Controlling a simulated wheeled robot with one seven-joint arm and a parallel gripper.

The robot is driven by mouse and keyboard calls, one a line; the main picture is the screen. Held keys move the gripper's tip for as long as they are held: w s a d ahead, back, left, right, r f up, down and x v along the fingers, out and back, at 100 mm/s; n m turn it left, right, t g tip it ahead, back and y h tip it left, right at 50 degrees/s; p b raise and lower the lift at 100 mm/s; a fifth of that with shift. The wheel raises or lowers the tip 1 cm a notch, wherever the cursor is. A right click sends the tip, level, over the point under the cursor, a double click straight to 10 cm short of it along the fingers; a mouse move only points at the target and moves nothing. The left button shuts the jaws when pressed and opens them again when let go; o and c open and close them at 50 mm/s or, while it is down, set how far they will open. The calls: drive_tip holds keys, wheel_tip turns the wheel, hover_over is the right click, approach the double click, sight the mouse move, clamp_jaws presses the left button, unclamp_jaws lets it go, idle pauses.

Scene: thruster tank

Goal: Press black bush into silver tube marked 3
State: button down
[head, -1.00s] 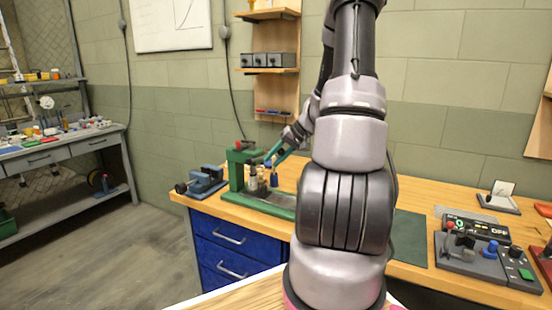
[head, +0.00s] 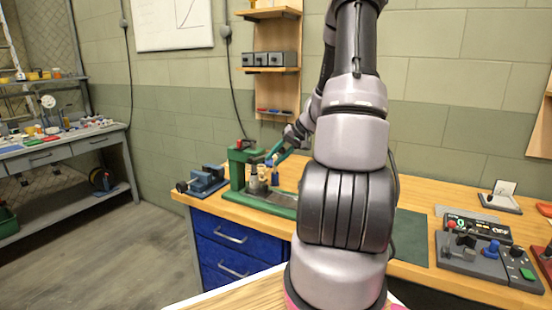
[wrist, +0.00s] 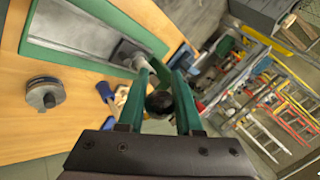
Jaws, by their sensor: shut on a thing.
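The green press (head: 238,168) stands at the left of the wooden bench, on a green base. My gripper (head: 270,160) is just right of its column. In the wrist view my gripper (wrist: 160,88) has its green fingers closed around a dark round piece (wrist: 160,104). I cannot tell whether this is the black bush or a press knob. A grey metal cylinder (wrist: 131,54) stands at the end of the press's base plate, beyond the fingers. I cannot tell whether it is a tube, and no number 3 is readable. A small grey part (head: 257,181) stands below my gripper.
Blue (wrist: 105,92) and beige (wrist: 121,98) parts lie close left of the fingers. A round metal piece (wrist: 45,93) sits on the bench. A blue vise (head: 206,181) is left of the press; a control box (head: 485,255) is at the right. The shelf (head: 270,70) hangs behind.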

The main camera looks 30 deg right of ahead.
drive_tip(key=shift+w+d, duration=0.1)
drive_tip(key=c, duration=0.6)
unclamp_jaws()
drive_tip(key=v, duration=1)
drive_tip(key=shift+s+d+r, duration=0.15)
drive_tip(key=shift+s+r, duration=0.05)
drive_tip(key=shift+r, duration=0.1)
